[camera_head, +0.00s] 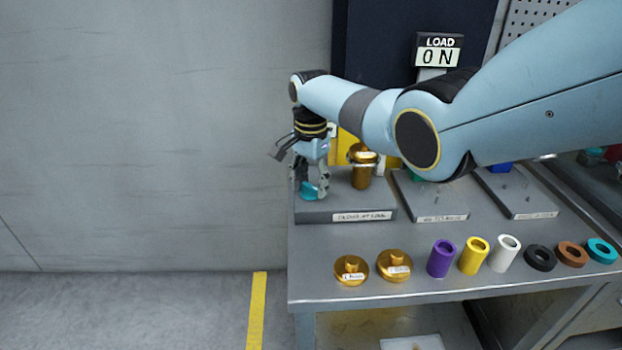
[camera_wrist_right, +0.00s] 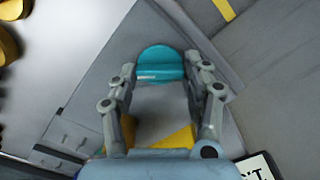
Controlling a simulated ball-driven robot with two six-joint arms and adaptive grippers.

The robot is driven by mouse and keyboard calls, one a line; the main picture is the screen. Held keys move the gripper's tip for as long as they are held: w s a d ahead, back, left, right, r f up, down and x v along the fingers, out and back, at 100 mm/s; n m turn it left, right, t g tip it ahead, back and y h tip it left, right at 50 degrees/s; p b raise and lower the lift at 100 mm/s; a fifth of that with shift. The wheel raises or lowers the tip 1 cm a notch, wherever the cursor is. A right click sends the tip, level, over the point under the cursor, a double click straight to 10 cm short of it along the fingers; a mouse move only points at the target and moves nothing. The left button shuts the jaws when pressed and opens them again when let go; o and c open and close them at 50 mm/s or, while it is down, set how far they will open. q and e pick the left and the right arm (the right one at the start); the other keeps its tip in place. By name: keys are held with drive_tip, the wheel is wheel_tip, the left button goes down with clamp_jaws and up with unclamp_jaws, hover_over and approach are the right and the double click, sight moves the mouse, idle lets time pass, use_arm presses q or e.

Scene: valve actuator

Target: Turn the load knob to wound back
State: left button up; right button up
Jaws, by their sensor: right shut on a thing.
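The load knob is a teal round knob (camera_head: 309,191) at the left end of the grey base plate (camera_head: 312,212) on the table's left side. A sign (camera_head: 438,50) above reads "LOAD ON". My left gripper is not in view.
A brass cylinder (camera_head: 361,172) stands close right of my gripper. Two brass caps (camera_head: 351,270) (camera_head: 394,265), purple, yellow and white sleeves (camera_head: 441,258) and several rings (camera_head: 540,257) line the table's front. The floor left of the table is free.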

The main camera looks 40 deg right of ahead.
drive_tip(key=n+p, duration=0.1)
drive_tip(key=n, duration=0.1)
drive_tip(key=shift+r+n, duration=0.1)
drive_tip(key=shift+n, duration=0.3)
drive_tip(key=n, duration=0.3)
drive_tip(key=shift+n+p, duration=0.3)
drive_tip(key=shift+p, duration=0.05)
drive_tip(key=n, duration=0.6)
drive_tip(key=shift+p, duration=0.35)
drive_tip(key=n, duration=0.6)
drive_tip(key=shift+n, duration=0.4)
drive_tip(key=n, duration=0.6)
drive_tip(key=shift+n, duration=0.4)
drive_tip(key=o, duration=1.2)
drive_tip(key=shift+c, duration=0.2)
